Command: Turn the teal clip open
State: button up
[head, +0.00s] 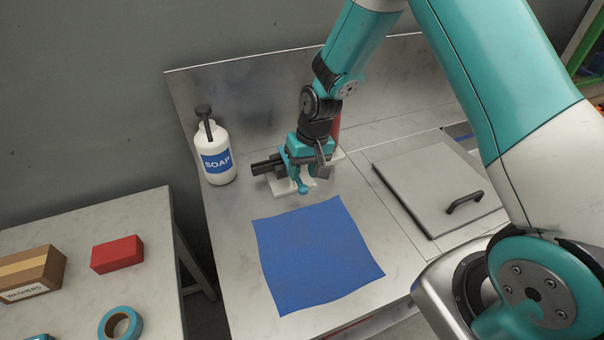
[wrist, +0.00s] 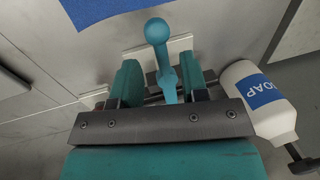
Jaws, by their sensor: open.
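The teal clip (wrist: 157,32) is a short lever with a rounded end, in the wrist view. It also shows in the head view (head: 303,187), below my gripper, above a pale base plate (head: 281,187) on the metal counter. My gripper (wrist: 164,78) is open, with one finger on each side of the clip's lower part. I cannot tell whether either finger touches it. My gripper and wrist hide much of the clip's mount in the head view.
A soap bottle (head: 214,155) stands left of the clip. A blue cloth (head: 315,255) lies in front of it. A grey lid (head: 435,185) with a black handle is at the right. A side table (head: 75,300) at the left holds a box, a red block and tape.

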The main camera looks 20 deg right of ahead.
jog(key=shift+a+f, duration=0.15)
jog(key=shift+f, duration=0.55)
jog(key=shift+a+f, duration=0.1)
jog(key=shift+f, duration=0.6)
grip_shut()
